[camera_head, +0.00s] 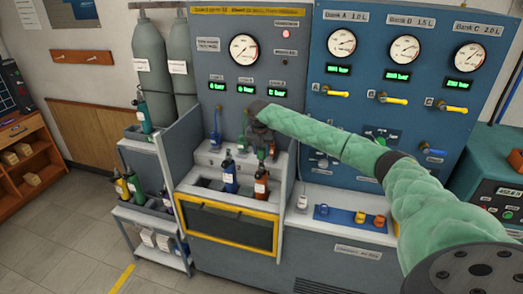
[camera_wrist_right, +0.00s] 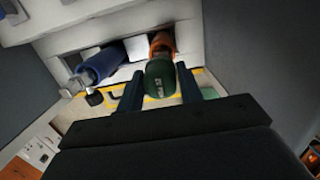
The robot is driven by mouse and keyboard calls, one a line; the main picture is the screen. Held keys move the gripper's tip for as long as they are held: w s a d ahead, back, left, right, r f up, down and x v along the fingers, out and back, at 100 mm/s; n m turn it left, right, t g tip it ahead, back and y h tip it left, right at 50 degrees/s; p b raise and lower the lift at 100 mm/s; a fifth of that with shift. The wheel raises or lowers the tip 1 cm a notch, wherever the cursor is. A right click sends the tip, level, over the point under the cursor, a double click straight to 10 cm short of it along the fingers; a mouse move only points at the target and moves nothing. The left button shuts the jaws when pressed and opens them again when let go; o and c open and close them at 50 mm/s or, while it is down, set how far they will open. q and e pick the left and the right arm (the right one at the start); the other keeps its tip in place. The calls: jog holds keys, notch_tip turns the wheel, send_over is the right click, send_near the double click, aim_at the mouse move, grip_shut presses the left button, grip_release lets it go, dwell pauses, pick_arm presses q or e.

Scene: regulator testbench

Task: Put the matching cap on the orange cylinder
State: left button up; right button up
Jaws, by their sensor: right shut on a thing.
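The orange cylinder (camera_head: 261,187) stands in the bench bay behind the yellow-edged front, right of a blue cylinder (camera_head: 230,177). Its orange body (camera_wrist_right: 162,42) also shows in the right wrist view. My right gripper (camera_head: 266,148) is above the orange cylinder, shut on a green cap-like piece (camera_wrist_right: 160,78) with pale lettering. This piece lies between the two fingers and overlaps the orange cylinder's end in the wrist view. I cannot tell whether it touches the cylinder. My left gripper is not in view.
A blue tray (camera_head: 340,216) with yellow and orange pieces lies on the right ledge. Grey side walls (camera_head: 281,177) flank the bay. The gauge panel (camera_head: 240,25) stands behind. A small cart (camera_head: 150,222) with several cylinders stands at left.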

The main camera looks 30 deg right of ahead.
aim_at(261, 157)
jog(key=shift+f, duration=1.95)
dwell(1.3)
jog(key=o, duration=1)
jog(key=shift+o, duration=0.2)
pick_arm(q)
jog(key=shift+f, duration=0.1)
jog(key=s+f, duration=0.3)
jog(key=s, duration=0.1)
pick_arm(e)
jog(key=shift+r, duration=0.1)
jog(key=r+b, duration=0.1)
jog(key=r, duration=0.1)
jog(key=r+b, duration=0.1)
jog(key=r, duration=0.1)
jog(key=r+b, duration=0.1)
jog(key=r, duration=0.1)
jog(key=shift+s+a+r, duration=0.15)
jog(key=shift+s+a, duration=0.05)
jog(key=shift+a, duration=0.1)
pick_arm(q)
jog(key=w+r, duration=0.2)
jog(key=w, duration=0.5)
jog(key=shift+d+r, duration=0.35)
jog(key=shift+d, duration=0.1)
pick_arm(e)
jog(key=shift+r, duration=0.6)
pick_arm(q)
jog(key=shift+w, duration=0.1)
pick_arm(e)
jog(key=shift+s, duration=0.1)
